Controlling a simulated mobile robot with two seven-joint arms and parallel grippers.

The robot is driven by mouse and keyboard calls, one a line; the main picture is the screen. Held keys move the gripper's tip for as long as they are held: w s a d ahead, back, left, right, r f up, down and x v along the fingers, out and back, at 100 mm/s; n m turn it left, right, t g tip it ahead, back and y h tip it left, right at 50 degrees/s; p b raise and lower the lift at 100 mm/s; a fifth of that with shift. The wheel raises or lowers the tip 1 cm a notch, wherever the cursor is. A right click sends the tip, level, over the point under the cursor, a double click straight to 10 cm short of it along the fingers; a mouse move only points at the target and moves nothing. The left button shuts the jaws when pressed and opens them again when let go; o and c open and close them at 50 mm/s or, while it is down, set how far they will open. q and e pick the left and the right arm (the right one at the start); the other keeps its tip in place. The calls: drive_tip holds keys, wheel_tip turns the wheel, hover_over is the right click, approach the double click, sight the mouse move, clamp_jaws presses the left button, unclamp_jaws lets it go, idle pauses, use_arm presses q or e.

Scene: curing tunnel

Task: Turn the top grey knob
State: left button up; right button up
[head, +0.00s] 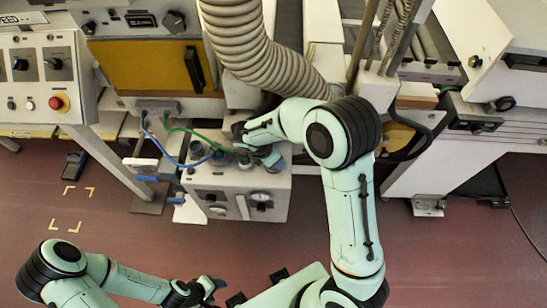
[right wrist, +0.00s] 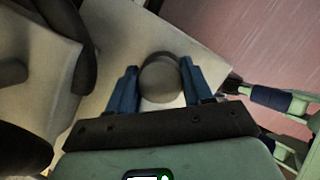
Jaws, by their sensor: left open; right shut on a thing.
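A round grey knob (right wrist: 160,78) sits between the two blue fingers of my right gripper (right wrist: 158,84) in the right wrist view, one finger on each side. My right gripper is shut on it. In the head view, my right arm reaches to the top of a pale control box (head: 203,180), where the wrist and hand cover part of the top and the gripped knob cannot be made out. My left gripper (head: 212,291) is open and empty at the bottom of the head view, well away from the box.
Blue and green cables (head: 181,164) run over the box's left side. A ribbed hose (head: 238,38) hangs behind it. A panel with a red emergency button (head: 57,103) stands at the left, machine housing (head: 430,160) at the right.

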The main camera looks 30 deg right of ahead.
use_arm(q)
drive_tip(key=shift+s+f, duration=0.2)
drive_tip(key=shift+f, duration=0.05)
use_arm(e)
drive_tip(key=shift+d+n+t, duration=0.1)
drive_tip(key=shift+n+t, duration=0.3)
drive_tip(key=shift+n, duration=0.8)
drive_tip(key=o, duration=1)
drive_tip(key=shift+y, duration=0.3)
drive_tip(key=shift+r, duration=0.1)
use_arm(q)
drive_tip(key=shift+w+r+p, duration=0.5)
drive_tip(key=shift+w+r, duration=0.2)
drive_tip(key=shift+r, duration=0.2)
use_arm(e)
drive_tip(key=v, duration=1.3)
drive_tip(key=shift+s+r, duration=0.1)
